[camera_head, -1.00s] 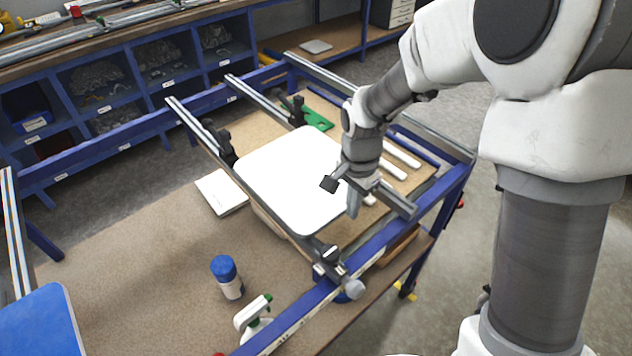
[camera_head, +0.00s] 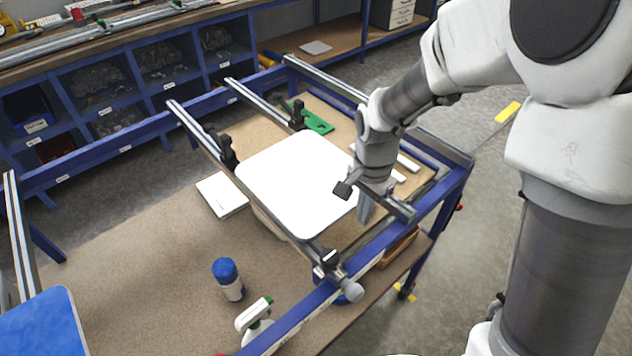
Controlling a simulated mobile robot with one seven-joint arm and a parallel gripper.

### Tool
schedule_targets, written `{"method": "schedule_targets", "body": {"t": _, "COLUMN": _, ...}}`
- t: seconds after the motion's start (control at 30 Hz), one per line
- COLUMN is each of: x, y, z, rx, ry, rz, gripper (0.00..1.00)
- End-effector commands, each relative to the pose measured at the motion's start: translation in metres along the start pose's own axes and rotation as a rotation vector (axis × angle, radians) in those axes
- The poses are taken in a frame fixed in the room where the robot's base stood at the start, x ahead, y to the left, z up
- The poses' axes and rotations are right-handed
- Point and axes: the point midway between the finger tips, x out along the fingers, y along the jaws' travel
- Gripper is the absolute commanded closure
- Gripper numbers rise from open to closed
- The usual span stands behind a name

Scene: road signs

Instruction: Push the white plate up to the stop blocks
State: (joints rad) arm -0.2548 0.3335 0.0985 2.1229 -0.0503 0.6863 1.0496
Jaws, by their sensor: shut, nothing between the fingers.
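The white plate (camera_head: 297,185) is a flat square with rounded corners. It lies across the metal rails of the blue frame. Two black stop blocks stand on the rails beyond its far left edge, one at the left (camera_head: 228,152) and one farther back (camera_head: 297,113). The plate's left and far corners look close to them; I cannot tell whether they touch. My gripper (camera_head: 364,212) is shut and empty, pointing down beside the plate's right edge. I cannot tell whether its fingers touch that edge.
A clamp with a grey knob (camera_head: 338,273) sits at the near rail end. A green part (camera_head: 315,118) lies behind the plate, with pale bars to the right.

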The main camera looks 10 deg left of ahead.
Motion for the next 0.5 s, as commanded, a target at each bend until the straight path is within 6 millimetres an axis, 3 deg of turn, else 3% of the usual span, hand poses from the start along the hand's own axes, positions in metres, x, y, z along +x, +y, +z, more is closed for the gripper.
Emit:
{"method": "schedule_targets", "body": {"t": 0.03, "x": -0.010, "y": 0.000, "z": 0.000, "rx": 0.000, "ry": 0.001, "rz": -0.001, "gripper": 1.00}}
{"method": "schedule_targets", "body": {"t": 0.5, "x": -0.055, "y": 0.000, "z": 0.000, "rx": -0.001, "ry": 0.000, "rz": 0.000, "gripper": 1.00}}
